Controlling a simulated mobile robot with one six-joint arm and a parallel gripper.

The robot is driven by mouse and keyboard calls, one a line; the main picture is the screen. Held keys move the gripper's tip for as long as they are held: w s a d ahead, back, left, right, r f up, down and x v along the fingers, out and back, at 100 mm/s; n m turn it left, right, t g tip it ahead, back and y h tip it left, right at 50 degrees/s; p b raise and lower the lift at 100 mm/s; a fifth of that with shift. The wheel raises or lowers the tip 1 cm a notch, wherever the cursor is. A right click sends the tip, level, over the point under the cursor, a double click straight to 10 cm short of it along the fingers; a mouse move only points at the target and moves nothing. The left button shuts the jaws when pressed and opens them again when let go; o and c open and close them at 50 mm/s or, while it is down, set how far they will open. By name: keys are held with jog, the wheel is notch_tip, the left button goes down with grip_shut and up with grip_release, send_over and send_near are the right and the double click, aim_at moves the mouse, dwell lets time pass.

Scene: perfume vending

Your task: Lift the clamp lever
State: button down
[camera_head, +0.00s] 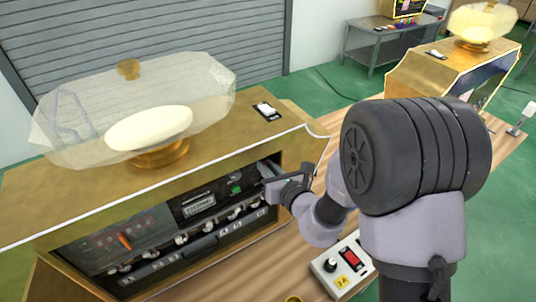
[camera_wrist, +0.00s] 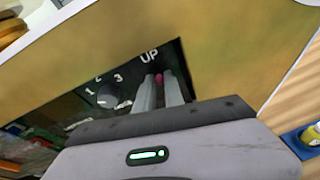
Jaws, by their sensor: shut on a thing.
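In the wrist view, my gripper (camera_wrist: 162,82) is shut on the clamp lever (camera_wrist: 159,78). Only a small pink-red tip of the lever shows between the two grey fingers; the rest is hidden. The word UP is printed on the dark panel just beyond the fingertips. In the head view, my gripper (camera_head: 272,188) reaches into the right end of the open front of the gold perfume machine (camera_head: 290,135). The lever cannot be made out there.
A dial (camera_wrist: 108,97) marked 1, 2, 3 sits left of the fingers. A row of taps fills the machine's opening. A control box (camera_head: 330,272) lies on the wooden table below my arm. A large glass bottle (camera_head: 70,128) stands on the machine.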

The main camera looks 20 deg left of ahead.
jog(key=shift+r, duration=0.1)
jog(key=c, duration=1.5)
grip_release()
jog(key=shift+a, duration=0.1)
jog(key=p+v, duration=1.7)
jog(key=shift+s+r, duration=0.15)
